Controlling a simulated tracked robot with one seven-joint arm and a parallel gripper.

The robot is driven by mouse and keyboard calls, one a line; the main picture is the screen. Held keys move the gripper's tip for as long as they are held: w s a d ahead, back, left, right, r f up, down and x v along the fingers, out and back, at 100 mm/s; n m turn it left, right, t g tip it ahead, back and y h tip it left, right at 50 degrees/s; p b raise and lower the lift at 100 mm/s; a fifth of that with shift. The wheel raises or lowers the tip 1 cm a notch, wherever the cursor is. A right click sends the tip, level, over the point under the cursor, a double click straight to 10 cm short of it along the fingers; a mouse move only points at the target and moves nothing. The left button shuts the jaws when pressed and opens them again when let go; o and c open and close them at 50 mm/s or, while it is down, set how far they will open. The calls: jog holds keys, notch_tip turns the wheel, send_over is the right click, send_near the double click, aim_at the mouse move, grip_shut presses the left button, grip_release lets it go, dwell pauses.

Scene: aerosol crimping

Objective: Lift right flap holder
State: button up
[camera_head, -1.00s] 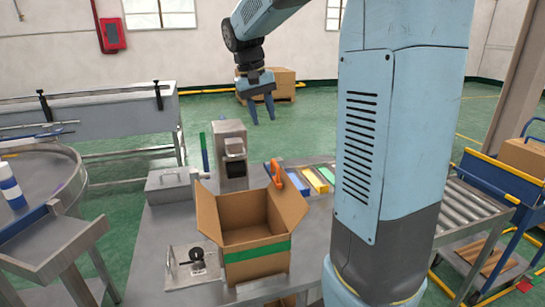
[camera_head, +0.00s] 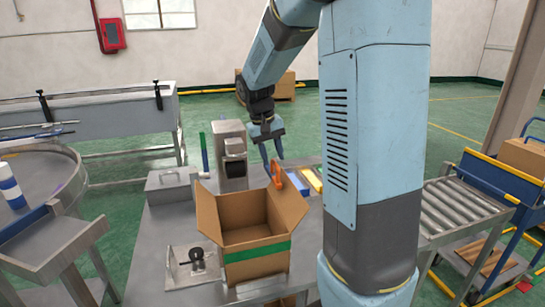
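An open cardboard box (camera_head: 230,254) with a green band stands on the metal table (camera_head: 150,240), its side flaps spread. The orange holder (camera_head: 277,174) sits upright at the back upper edge of the box's right flap (camera_head: 289,205). My gripper (camera_head: 273,161) hangs just above and behind the orange holder in this view, with its fingers pointing down. Its two fingers are apart and nothing shows between them. I cannot tell whether a fingertip touches the holder.
A grey press-like device (camera_head: 230,150) stands left of my gripper. A lidded metal box (camera_head: 171,185) and a small plate with a black knob (camera_head: 196,256) are on the table. Blue and yellow blocks (camera_head: 312,180) lie behind the flap. A roller conveyor (camera_head: 455,210) is at right.

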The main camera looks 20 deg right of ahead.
jog(key=shift+d+f, duration=0.1)
jog(key=shift+f, duration=0.3)
grip_shut()
dwell(0.5)
